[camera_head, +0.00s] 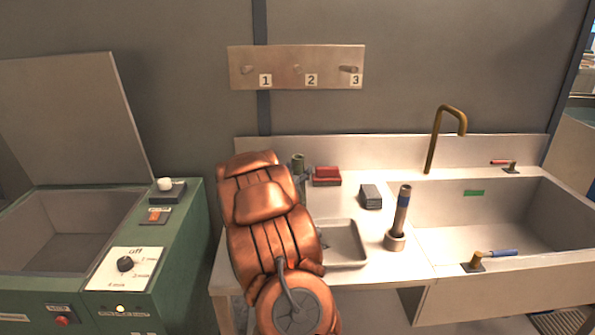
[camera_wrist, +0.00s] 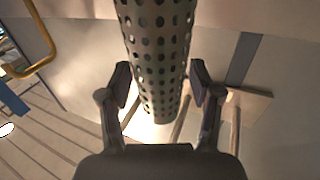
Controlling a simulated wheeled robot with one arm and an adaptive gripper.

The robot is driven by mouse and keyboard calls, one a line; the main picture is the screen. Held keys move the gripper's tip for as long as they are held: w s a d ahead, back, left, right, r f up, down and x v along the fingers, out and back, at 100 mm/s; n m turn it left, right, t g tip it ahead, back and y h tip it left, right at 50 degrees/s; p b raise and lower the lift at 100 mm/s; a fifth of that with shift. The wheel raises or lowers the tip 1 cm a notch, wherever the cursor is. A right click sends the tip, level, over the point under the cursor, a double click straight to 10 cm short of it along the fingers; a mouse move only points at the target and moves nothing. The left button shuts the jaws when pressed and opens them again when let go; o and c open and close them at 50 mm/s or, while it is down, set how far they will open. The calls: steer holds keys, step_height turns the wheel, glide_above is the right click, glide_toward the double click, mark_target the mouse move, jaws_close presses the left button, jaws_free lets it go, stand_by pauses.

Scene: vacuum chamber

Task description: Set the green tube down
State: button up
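The green tube (camera_head: 298,163) shows only as a short upper piece just right of my arm in the head view; its lower part is hidden. In the wrist view a perforated tube (camera_wrist: 158,55) lies between the two fingers of my gripper (camera_wrist: 162,88), and its colour there looks grey. The fingers sit close against both sides of it, and my gripper looks shut on it. My arm hides most of the gripper in the head view. I cannot tell whether the tube touches the counter (camera_head: 345,190).
A sink (camera_head: 490,222) with a brass faucet (camera_head: 433,140) is right. A numbered peg board (camera_head: 296,80) hangs behind.

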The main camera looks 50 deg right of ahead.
steer(key=shift+o, duration=0.2)
steer(key=shift+r, duration=0.2)
steer(key=b+v, duration=0.2)
steer(key=v, duration=1)
